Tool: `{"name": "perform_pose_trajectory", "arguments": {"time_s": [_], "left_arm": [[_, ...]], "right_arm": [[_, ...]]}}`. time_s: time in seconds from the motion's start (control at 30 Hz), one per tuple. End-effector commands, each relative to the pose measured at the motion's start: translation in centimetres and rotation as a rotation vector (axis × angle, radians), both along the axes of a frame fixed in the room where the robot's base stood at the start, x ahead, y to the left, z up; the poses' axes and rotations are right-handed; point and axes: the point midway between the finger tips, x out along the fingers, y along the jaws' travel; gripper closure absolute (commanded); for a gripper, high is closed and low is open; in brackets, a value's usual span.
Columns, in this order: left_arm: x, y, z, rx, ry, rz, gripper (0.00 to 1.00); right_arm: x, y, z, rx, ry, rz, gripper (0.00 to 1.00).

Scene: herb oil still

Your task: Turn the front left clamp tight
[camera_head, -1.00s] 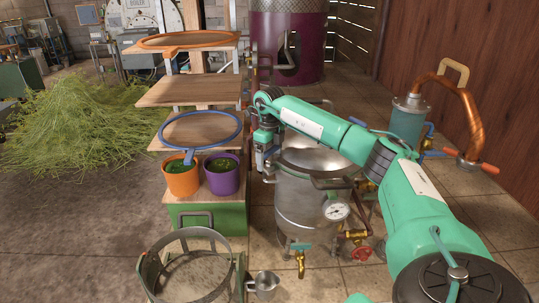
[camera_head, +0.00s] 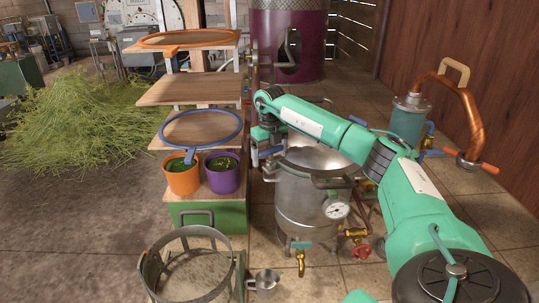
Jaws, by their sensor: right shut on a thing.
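The steel still pot (camera_head: 308,212) stands open-topped on the tiled floor, with a round dial gauge (camera_head: 336,210) on its front. My right arm reaches over the pot from the right. My right gripper (camera_head: 262,147) is at the left side of the pot's rim, shut on the front left clamp. A short blue bar (camera_head: 271,152) shows there, slanted beside the rim; I take it as the clamp's handle. The fingertips and most of the clamp are too small and covered to see clearly. My left gripper is not in view.
Left of the pot stands a shelf with hoops, an orange pot (camera_head: 182,178) and a purple pot (camera_head: 222,177) of herbs. A round basket (camera_head: 187,262) and a metal cup (camera_head: 264,280) are in front. A condenser (camera_head: 408,120) with a copper pipe stands right.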

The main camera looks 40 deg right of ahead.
Motion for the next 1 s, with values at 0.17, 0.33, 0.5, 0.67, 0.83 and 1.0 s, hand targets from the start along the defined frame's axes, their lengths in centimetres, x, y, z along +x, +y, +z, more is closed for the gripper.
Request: {"name": "perform_pose_trajectory", "arguments": {"time_s": [0.17,0.33,0.5,0.67,0.83,1.0], "left_arm": [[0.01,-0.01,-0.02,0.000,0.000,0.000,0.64],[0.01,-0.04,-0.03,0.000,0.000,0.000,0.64],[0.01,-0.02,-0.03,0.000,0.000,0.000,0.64],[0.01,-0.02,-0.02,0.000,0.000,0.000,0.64],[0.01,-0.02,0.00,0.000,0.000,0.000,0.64],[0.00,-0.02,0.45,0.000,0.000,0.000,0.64]], "right_arm": [[-0.15,0.00,-0.23,-0.001,0.008,-0.004,0.37],[-0.19,-0.04,-0.28,-0.001,0.009,-0.003,0.00],[-0.23,-0.15,-0.27,-0.003,0.010,-0.005,0.00],[-0.25,-0.23,-0.26,-0.004,0.010,-0.005,0.00],[-0.28,-0.30,-0.23,-0.005,0.010,-0.006,0.00],[-0.35,-0.47,0.41,-0.005,0.009,-0.007,0.00]]}}
